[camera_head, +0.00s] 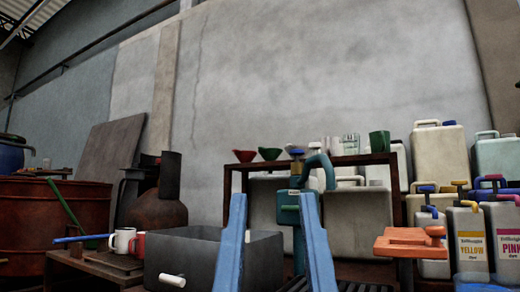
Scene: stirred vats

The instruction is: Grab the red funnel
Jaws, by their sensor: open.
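The red funnel (244,155) stands at the left end of the top of a dark rusty shelf (345,160), against the grey wall. It is small in the picture and shows its wide, flared rim upward. A dark green funnel (270,153) stands just to its right, with a small gap between them.
A grey bin (205,258) and mugs (123,241) are at lower left. An orange-topped stand (408,243) and several canisters (440,155) are at right.

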